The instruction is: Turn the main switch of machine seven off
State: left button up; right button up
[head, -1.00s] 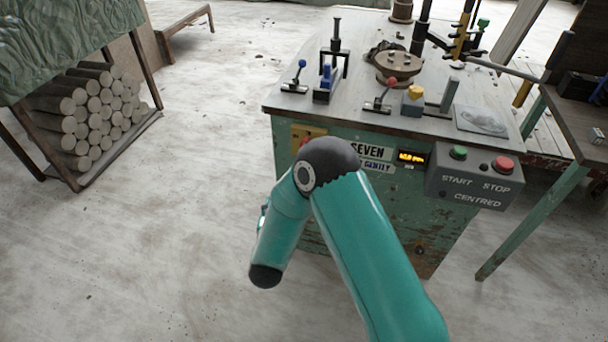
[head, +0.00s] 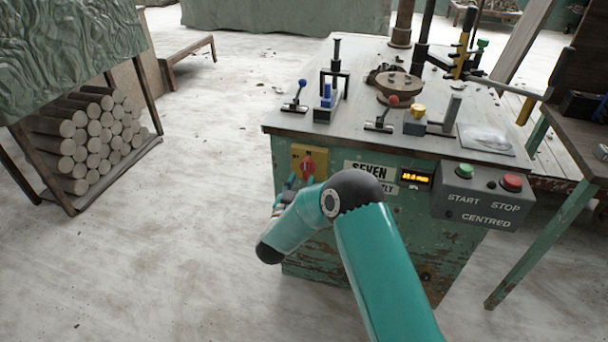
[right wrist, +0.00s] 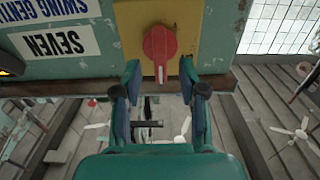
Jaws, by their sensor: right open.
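The main switch is a red rotary knob (head: 308,167) on a yellow plate (head: 322,156), at the upper left of the front of the green machine marked SEVEN (head: 371,171). In the right wrist view, which shows the lettering upside down, the red knob (right wrist: 159,43) has a white mark at its lower end in the picture, towards my fingers. My right gripper (right wrist: 160,76) is open and empty, its fingers to either side of the knob's line and apparently short of it. In the head view the right gripper (head: 299,182) is partly hidden behind its wrist. My left gripper is out of view.
Right of the switch are an amber display (head: 415,178) and a grey box (head: 480,206) with green START and red STOP buttons. Levers and a round turntable (head: 399,86) stand on the machine top. A log rack (head: 82,190) stands left; open floor lies between.

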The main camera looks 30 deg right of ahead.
aim_at(304, 173)
jog(key=shift+x, duration=2.15)
jog(key=shift+c, duration=0.2)
grip_shut()
